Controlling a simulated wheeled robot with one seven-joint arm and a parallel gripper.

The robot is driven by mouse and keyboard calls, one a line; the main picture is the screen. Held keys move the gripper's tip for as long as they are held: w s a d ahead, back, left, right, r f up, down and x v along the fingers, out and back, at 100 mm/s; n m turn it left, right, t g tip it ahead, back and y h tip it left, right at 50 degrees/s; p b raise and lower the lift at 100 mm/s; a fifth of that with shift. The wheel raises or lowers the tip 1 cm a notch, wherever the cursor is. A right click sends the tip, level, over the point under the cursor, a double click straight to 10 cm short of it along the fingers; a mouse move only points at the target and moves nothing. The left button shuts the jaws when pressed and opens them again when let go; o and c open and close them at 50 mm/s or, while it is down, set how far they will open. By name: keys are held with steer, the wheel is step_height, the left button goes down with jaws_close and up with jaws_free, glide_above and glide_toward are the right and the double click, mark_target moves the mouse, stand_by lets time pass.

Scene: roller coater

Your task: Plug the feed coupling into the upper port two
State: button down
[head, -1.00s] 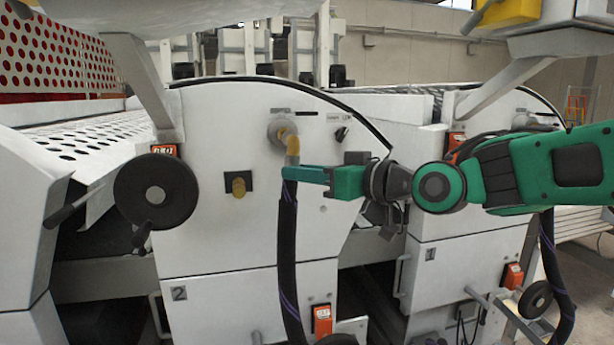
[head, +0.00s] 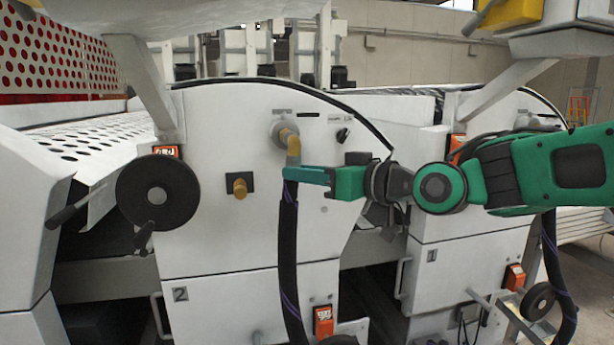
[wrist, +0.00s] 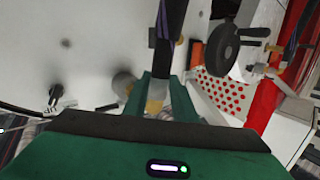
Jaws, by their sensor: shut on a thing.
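The feed coupling (head: 293,150) is a brass-yellow elbow on top of a black hose (head: 288,245) with purple stripes. My green gripper (head: 290,173) is shut on it just below the elbow, and the hose hangs down from there. In the wrist view the coupling (wrist: 156,94) sits between the two green fingers (wrist: 160,95). The upper port (head: 278,131) is a round grey fitting on the white panel marked 2. The coupling's brass end overlaps this port in the head view; I cannot tell how deeply it is seated. The port also shows beside the fingers in the wrist view (wrist: 122,80).
A brass fitting on a dark square plate (head: 238,185) sits lower left on the panel. A black handwheel (head: 157,192) stands out at the left. A black knob (head: 342,135) is right of the port. A second white unit marked 1 (head: 465,260) stands behind my arm.

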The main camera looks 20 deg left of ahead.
steer(key=shift+w+a+r, duration=0.1)
steer(key=shift+w+a, duration=0.25)
steer(key=shift+w, duration=0.2)
steer(key=shift+w+a, duration=0.35)
steer(key=shift+w, duration=0.2)
stand_by(0.8)
steer(key=c, duration=1.4)
jaws_free()
steer(key=shift+d, duration=0.1)
steer(key=v, duration=1)
steer(key=shift+s+d, duration=0.1)
steer(key=shift+d, duration=0.2)
